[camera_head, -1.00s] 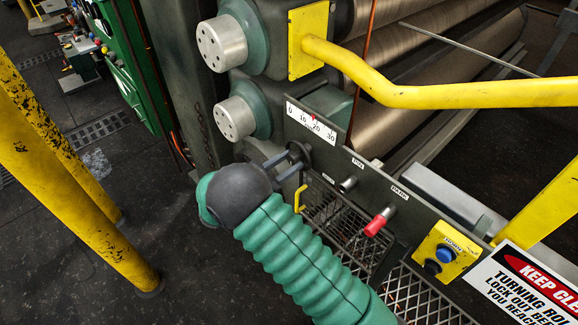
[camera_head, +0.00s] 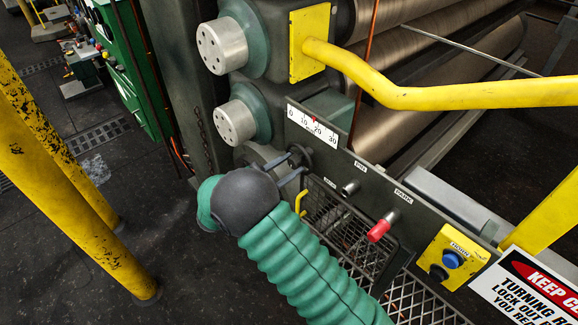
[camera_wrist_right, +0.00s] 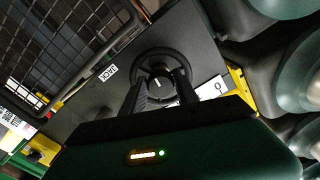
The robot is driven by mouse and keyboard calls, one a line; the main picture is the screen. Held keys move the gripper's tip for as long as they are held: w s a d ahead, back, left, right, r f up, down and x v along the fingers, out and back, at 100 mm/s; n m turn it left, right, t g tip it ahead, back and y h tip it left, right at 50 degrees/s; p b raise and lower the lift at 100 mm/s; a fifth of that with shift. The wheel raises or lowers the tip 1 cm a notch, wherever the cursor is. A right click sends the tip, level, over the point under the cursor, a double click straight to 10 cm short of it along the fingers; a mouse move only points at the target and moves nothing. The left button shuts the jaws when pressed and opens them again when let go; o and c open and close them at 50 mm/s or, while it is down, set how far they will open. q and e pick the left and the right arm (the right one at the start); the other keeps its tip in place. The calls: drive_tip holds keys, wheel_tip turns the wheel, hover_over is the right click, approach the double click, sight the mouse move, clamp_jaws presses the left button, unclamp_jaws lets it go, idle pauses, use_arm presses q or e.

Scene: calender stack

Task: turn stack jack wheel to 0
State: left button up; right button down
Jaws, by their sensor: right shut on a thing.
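The stack jack wheel (camera_wrist_right: 160,72) is a dark round handwheel on the grey panel, beside a label reading JACK in the right wrist view. In the head view the wheel (camera_head: 300,157) is partly hidden by my right gripper (camera_head: 284,164). My right gripper (camera_wrist_right: 160,88) has its two fingers on the wheel and is shut on it. Above the wheel in the head view is a white scale (camera_head: 313,125) marked 0, 10, 20, 30. Its red pointer (camera_head: 314,119) stands between 10 and 20. My left gripper is not in view.
Right of the wheel are a metal PIN knob (camera_head: 350,188) and a red-tipped PARK handle (camera_head: 380,230). A yellow button box (camera_head: 452,258) and a warning sign (camera_head: 540,285) are lower right. A yellow rail (camera_head: 430,95) crosses above; yellow posts (camera_head: 60,180) stand left.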

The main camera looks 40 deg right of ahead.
drive_tip(key=c, duration=1.2)
unclamp_jaws()
drive_tip(key=shift+o, duration=1.4)
drive_tip(key=shift+a, duration=0.15)
drive_tip(key=shift+a, duration=0.1)
drive_tip(key=s+a+b, duration=0.1)
drive_tip(key=a, duration=1.5)
drive_tip(key=shift+a+b, duration=0.35)
drive_tip(key=shift+b, duration=0.05)
